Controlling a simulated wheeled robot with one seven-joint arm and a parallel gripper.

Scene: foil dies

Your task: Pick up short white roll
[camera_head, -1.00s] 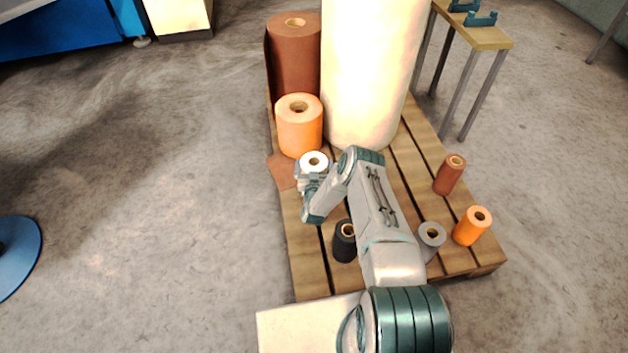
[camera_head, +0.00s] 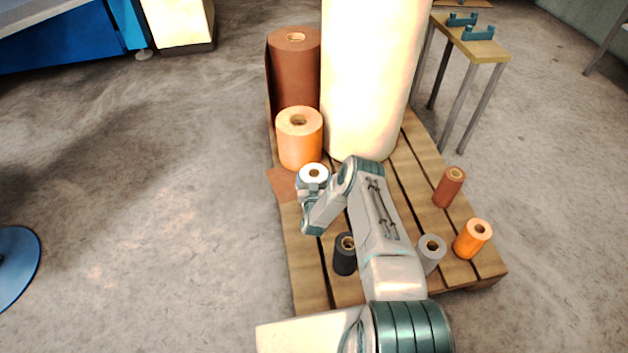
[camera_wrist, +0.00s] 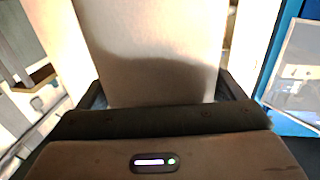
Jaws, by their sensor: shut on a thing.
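The short white roll (camera_head: 313,172) stands upright at the left side of the wooden pallet, in front of the large orange roll. My gripper (camera_wrist: 160,100) is shut on it, with a dark finger on either side. In the wrist view the roll's pale surface (camera_wrist: 150,50) fills the middle between the fingers. In the head view my wrist hides the lower part of the roll, so I cannot tell whether it touches the pallet.
The pallet (camera_head: 318,285) also bears an orange roll (camera_head: 300,145), a tall white roll (camera_head: 370,80), a brown roll (camera_head: 293,72), and small black (camera_head: 344,258), grey (camera_head: 430,255), orange (camera_head: 472,240) and brown (camera_head: 448,190) rolls. Open floor (camera_head: 180,200) lies left.

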